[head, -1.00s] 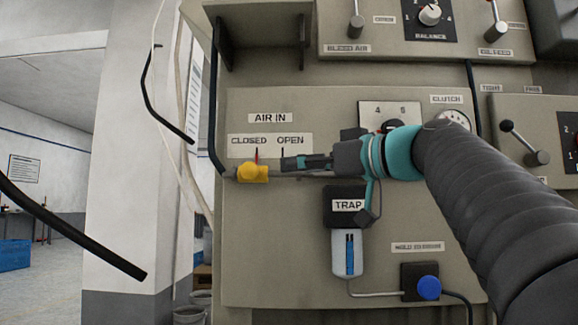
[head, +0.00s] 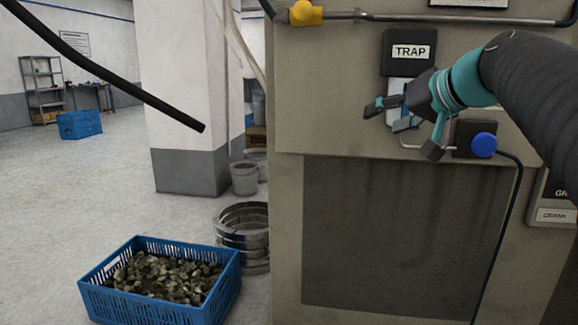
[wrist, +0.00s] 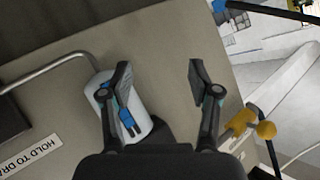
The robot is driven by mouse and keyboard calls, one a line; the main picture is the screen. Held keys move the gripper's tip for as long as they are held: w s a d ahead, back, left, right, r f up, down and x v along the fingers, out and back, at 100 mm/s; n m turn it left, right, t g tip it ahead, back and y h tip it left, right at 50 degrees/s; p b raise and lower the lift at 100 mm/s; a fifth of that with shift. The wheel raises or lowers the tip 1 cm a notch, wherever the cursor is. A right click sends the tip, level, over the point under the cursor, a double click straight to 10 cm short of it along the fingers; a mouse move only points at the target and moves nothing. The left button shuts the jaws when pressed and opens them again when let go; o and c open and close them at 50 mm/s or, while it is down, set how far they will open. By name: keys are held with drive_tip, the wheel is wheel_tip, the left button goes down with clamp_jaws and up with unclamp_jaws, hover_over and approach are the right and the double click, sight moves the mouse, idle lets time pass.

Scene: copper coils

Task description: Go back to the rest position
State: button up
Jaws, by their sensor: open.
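My gripper (head: 388,116) is open and empty in front of the beige machine panel (head: 345,90), near the trap. The trap's black block (head: 409,52) is just above my gripper, and its white bowl is partly hidden behind it. In the wrist view my gripper (wrist: 160,75) has its two fingers spread apart. The white trap bowl (wrist: 140,125) with blue marks shows behind the left finger; I cannot tell how close they are. The yellow valve handle (head: 305,13) is at the top of the head view, clear of my gripper, and also right of the fingers in the wrist view (wrist: 240,124).
A blue knob (head: 483,145) with a black cable sits right of my gripper. A blue crate (head: 100,303) of small pieces stands on the floor, with metal rings (head: 243,238) beside it. A black hose (head: 110,72) crosses the upper left. Open floor lies left.

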drive_tip(key=s+f+m+g+h+p, duration=0.1)
drive_tip(key=s+f+g+h, duration=0.1)
drive_tip(key=s+f, duration=0.35)
drive_tip(key=s+f+m+g+h, duration=0.1)
drive_tip(key=s+f, duration=0.2)
drive_tip(key=f, duration=0.6)
drive_tip(key=s+f+m+g+h+p, duration=0.15)
drive_tip(key=s+f, duration=0.25)
drive_tip(key=f, duration=0.4)
drive_tip(key=s+a+f+n+p, duration=0.1)
drive_tip(key=s+f, duration=0.2)
drive_tip(key=s, duration=0.3)
drive_tip(key=s+a+f+n+g+h, duration=0.1)
drive_tip(key=s+f+n, duration=0.1)
drive_tip(key=s+f, duration=0.2)
drive_tip(key=s, duration=0.2)
drive_tip(key=shift+s+a+f+p, duration=0.25)
drive_tip(key=shift+s+a+p, duration=0.05)
drive_tip(key=shift+s+p, duration=0.1)
drive_tip(key=shift+n+g+h, duration=0.25)
